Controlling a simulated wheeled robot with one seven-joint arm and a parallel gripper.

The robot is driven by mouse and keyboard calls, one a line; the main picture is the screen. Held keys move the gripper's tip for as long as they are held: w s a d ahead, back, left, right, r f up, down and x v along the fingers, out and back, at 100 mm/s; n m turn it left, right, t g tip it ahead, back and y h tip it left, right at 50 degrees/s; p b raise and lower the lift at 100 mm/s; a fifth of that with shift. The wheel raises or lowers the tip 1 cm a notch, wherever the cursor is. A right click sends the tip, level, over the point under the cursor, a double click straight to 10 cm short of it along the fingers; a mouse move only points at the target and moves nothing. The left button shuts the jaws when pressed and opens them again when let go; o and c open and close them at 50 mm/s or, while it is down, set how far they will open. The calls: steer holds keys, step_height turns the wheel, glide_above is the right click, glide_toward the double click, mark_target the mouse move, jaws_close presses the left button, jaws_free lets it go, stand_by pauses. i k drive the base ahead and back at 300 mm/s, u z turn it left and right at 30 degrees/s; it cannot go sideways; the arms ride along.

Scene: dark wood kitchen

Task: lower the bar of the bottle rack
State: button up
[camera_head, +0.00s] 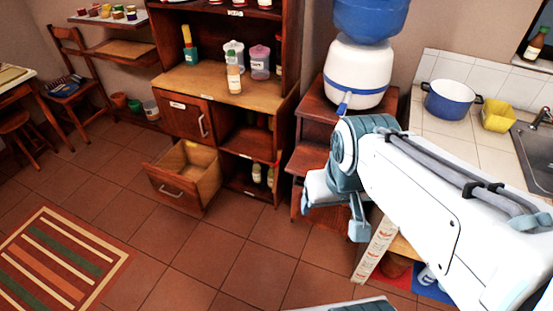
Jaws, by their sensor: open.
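I cannot make out a bottle rack with a bar for certain. Bottles (257,173) stand in the dark lower compartment of the wooden cabinet (287,115), left of my arm. No bar shows clearly in front of them. My gripper (335,212) is at the centre right, in front of the wooden stand, and points down. Its jaws are open, and I see nothing between them. It is apart from the bottles, to their right in the picture. My arm hides part of the stand and of the counter.
An open drawer (176,192) juts from the cabinet. A water dispenser (357,76) tops the stepped wooden stand (307,162). A blue pot (449,101) and yellow container (498,117) are on the tiled counter (425,120). The tiled floor (215,260) is clear beside the striped rug (60,262).

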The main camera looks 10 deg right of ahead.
mark_target(276, 165)
steer(key=k, duration=1.35)
steer(key=u, duration=0.65)
steer(key=i, duration=1.55)
steer(key=z, duration=0.5)
